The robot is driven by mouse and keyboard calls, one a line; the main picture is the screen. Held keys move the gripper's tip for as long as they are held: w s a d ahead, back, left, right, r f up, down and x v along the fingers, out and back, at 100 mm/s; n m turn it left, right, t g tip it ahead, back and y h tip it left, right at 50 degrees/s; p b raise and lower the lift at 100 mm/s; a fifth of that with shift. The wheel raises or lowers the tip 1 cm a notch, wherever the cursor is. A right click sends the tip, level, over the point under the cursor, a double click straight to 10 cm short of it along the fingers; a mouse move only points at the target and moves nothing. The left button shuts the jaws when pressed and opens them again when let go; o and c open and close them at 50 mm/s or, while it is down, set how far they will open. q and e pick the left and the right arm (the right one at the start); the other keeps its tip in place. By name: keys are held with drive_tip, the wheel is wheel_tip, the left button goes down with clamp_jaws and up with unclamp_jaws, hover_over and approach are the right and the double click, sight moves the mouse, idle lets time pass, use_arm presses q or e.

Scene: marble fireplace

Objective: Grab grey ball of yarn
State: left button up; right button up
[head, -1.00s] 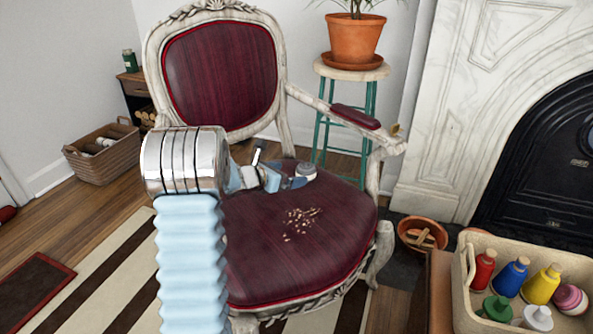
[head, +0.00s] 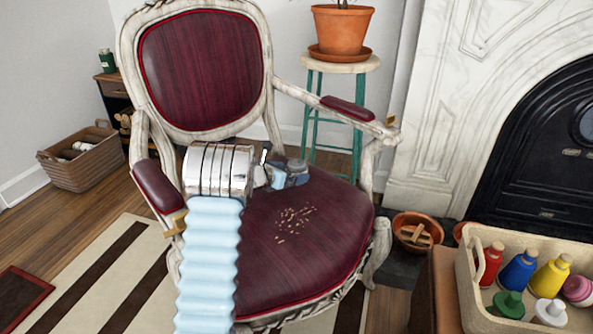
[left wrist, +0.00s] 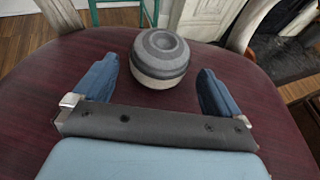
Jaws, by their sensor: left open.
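The grey ball of yarn (left wrist: 160,58) sits on the dark red chair seat (left wrist: 60,75), with darker and lighter grey bands. In the left wrist view it is just ahead of and partly between the blue fingertips of my left gripper (left wrist: 157,88), which is open and empty. In the head view my left gripper (head: 277,178) is low over the back of the seat (head: 310,225), and the ball (head: 298,166) shows only partly behind the fingers. My right gripper is not in view.
Pale crumbs (head: 292,222) lie mid-seat. The carved chair back (head: 205,70) and armrests (head: 347,108) surround the seat. A potted plant (head: 340,30) stands on a stool (head: 340,65) behind.

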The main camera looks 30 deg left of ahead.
sight(298, 169)
use_arm(q)
drive_tip(key=x, duration=0.5)
drive_tip(key=shift+w+a+r, duration=0.1)
drive_tip(key=shift+r, duration=0.1)
drive_tip(key=c, duration=1.1)
